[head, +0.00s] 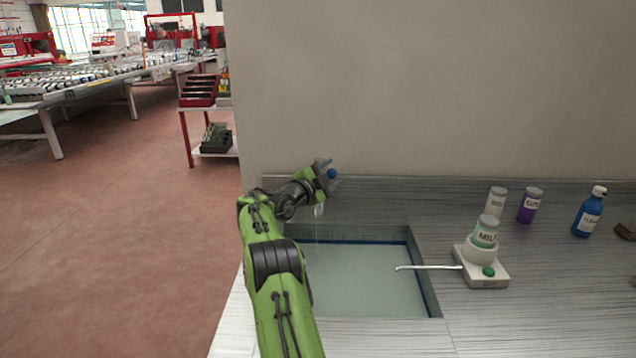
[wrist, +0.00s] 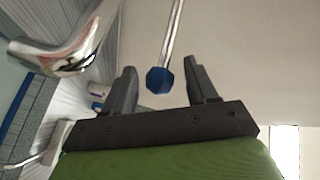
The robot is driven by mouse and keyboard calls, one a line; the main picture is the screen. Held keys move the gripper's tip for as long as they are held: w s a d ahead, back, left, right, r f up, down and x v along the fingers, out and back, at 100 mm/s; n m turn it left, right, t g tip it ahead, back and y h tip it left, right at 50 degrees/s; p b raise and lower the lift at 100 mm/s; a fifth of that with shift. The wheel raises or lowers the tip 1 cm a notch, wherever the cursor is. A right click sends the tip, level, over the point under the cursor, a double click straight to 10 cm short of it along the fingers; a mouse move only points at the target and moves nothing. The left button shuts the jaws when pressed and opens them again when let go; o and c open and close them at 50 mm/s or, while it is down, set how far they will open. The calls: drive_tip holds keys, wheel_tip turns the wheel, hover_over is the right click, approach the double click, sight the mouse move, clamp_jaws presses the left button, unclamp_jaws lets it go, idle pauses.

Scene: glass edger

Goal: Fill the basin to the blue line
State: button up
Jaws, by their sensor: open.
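The basin (head: 428,294) is sunk in the counter and holds pale greenish water (head: 365,283). A dark blue line (head: 372,242) shows along its far and right walls, close above the water; the exact gap is hard to tell. My gripper (head: 328,174) is open at the basin's far left corner. A blue knob (head: 332,173) on a chrome lever stands between its fingers, also seen in the wrist view (wrist: 158,81), with space on both sides. The chrome spout (wrist: 62,55) is beside it. A thin stream (head: 317,232) seems to fall from it. My arm hides the basin's left side.
A white pump-like device (head: 486,272) with a green button and an upturned labelled bottle (head: 485,232) stands right of the basin, its thin tube reaching over the water. A white jar (head: 496,202), purple jar (head: 530,205) and blue bottle (head: 589,212) stand behind. A wall closes the back.

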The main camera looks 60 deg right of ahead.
drive_tip(key=w+a+b, duration=0.1)
drive_tip(key=a+b, duration=0.1)
drive_tip(key=a, duration=1.3)
drive_tip(key=shift+w, duration=0.1)
